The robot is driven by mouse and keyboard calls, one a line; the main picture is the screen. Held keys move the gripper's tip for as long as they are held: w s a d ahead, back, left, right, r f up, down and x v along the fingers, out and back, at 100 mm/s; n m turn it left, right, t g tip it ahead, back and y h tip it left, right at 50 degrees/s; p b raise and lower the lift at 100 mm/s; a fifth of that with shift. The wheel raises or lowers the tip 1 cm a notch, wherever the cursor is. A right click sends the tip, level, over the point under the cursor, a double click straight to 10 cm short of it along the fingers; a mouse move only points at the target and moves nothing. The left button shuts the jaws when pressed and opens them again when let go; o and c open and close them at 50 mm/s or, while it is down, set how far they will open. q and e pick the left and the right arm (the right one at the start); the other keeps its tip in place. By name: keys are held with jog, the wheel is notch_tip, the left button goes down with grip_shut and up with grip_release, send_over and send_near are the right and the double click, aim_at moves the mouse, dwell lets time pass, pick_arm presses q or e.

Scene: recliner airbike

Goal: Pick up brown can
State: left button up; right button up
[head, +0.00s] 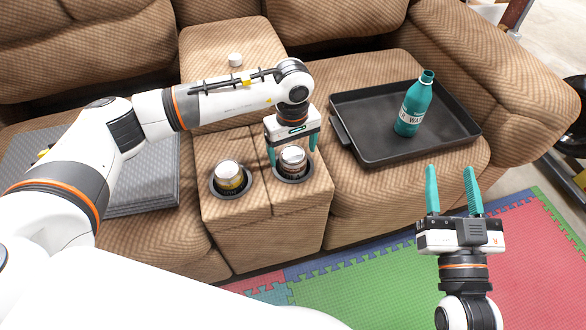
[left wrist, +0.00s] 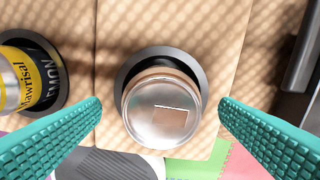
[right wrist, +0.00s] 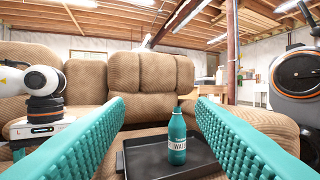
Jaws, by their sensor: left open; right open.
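The brown can (head: 293,160) stands upright in the right cup holder of the sofa's centre console. In the left wrist view the can (left wrist: 161,108) shows its silver top, centred between the fingers. My left gripper (head: 292,152) is open above the console, with its fingers on both sides of the can. In the left wrist view the fingers of my left gripper (left wrist: 160,125) are apart from the can, with a gap on each side. My right gripper (head: 454,188) is open and empty in front of the sofa's right seat, and its fingers frame the right wrist view (right wrist: 188,125).
A yellow and black can (head: 229,177) stands in the left cup holder, close to my left gripper. A black tray (head: 375,147) with a teal bottle (head: 413,105) lies on the right seat. A grey folded item (head: 150,180) lies on the left seat. A small white object (head: 235,60) sits behind my left arm.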

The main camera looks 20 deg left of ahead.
pick_arm(q)
jog(key=shift+d+f+b, duration=0.1)
jog(key=shift+f+b, duration=0.25)
jog(key=shift+f, duration=1.3)
pick_arm(e)
jog(key=r+t, duration=0.1)
jog(key=s+r+t+y, duration=0.1)
jog(key=r, duration=0.1)
jog(key=shift+a+r+t, duration=0.15)
jog(key=shift+r+t, duration=0.1)
jog(key=shift+t, duration=0.05)
pick_arm(q)
jog(key=shift+c, duration=0.6)
jog(key=c, duration=1.2)
